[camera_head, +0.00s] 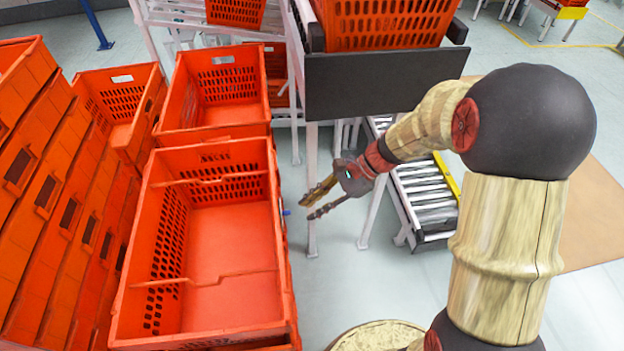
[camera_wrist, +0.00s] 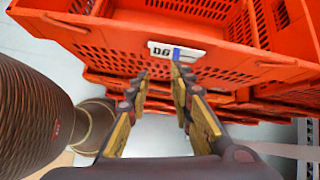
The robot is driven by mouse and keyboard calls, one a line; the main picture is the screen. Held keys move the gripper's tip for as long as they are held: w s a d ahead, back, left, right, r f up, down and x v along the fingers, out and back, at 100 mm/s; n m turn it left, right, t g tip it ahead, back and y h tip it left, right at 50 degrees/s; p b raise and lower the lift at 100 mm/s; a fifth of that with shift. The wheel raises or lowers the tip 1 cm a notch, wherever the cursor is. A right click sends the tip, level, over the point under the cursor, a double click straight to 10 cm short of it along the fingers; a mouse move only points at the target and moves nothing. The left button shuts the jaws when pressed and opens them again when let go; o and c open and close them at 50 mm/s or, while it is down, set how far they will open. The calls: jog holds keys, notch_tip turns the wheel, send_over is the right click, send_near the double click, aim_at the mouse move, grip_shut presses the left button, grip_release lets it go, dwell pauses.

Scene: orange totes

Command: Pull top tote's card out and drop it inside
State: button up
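The top tote (camera_head: 222,250) is the large orange one in front of me, open at the top and empty in the head view. In the wrist view its side wall (camera_wrist: 110,42) carries a white card (camera_wrist: 176,50) with dark lettering and a blue mark. In the head view only a small blue bit shows at the tote's right side. My gripper (camera_head: 312,201) is to the right of the tote, pointing at that side. In the wrist view my gripper (camera_wrist: 158,80) has its two fingers apart, just below the card, with nothing seen between them.
More orange totes are stacked below it. Tall stacks (camera_head: 45,215) stand at the left, and another open tote (camera_head: 215,90) is behind. A roller conveyor (camera_head: 425,195) and a rack with a dark panel (camera_head: 380,80) are beyond my gripper. Grey floor shows between.

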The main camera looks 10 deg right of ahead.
aim_at(289, 211)
jog(key=w+a+f+m+y+b, duration=0.1)
jog(key=w+a+f+m, duration=0.1)
jog(key=a, duration=0.3)
jog(key=shift+w+a+f+m, duration=0.2)
jog(key=shift+a+f+m, duration=0.1)
jog(key=shift+f, duration=0.55)
jog(key=shift+c, duration=0.6)
jog(key=c, duration=0.4)
grip_shut()
jog(key=shift+r, duration=0.1)
